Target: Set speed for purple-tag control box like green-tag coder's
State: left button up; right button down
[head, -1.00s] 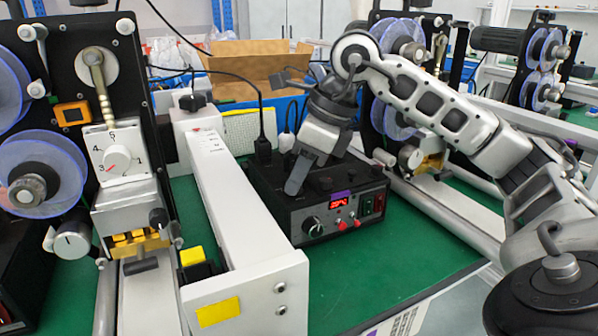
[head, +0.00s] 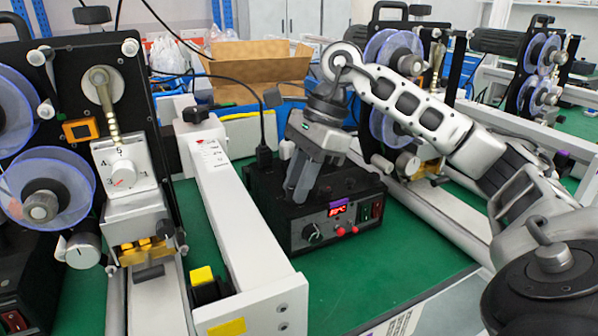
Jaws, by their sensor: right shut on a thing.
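My right gripper (head: 302,190) reaches down over the box's top left, behind the front panel. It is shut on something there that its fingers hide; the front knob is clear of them. The left coder (head: 85,130) has a white numbered dial (head: 124,168). I see no green tag on a coder. My left gripper is out of view.
A long white beam (head: 235,220) runs left of the box, with a yellow-topped block (head: 203,278) beside it. Another coder (head: 400,100) stands behind right. An open cardboard box (head: 255,65) is at the back. Green table shows right of the box.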

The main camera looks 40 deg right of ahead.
jog(key=shift+w+r+n+g+p, duration=0.15)
jog(key=shift+n+g+p, duration=0.65)
jog(key=shift+n, duration=1.2)
jog(key=c, duration=1.2)
grip_release()
jog(key=shift+c, duration=0.2)
jog(key=shift+r, duration=0.4)
notch_tip(320, 180, up, 3)
jog(key=shift+a, duration=0.15)
jog(key=s+a+r, duration=0.8)
jog(key=s+r, duration=0.1)
jog(key=s, duration=0.1)
jog(key=shift+s+a+p, duration=0.35)
jog(key=shift+p, duration=0.05)
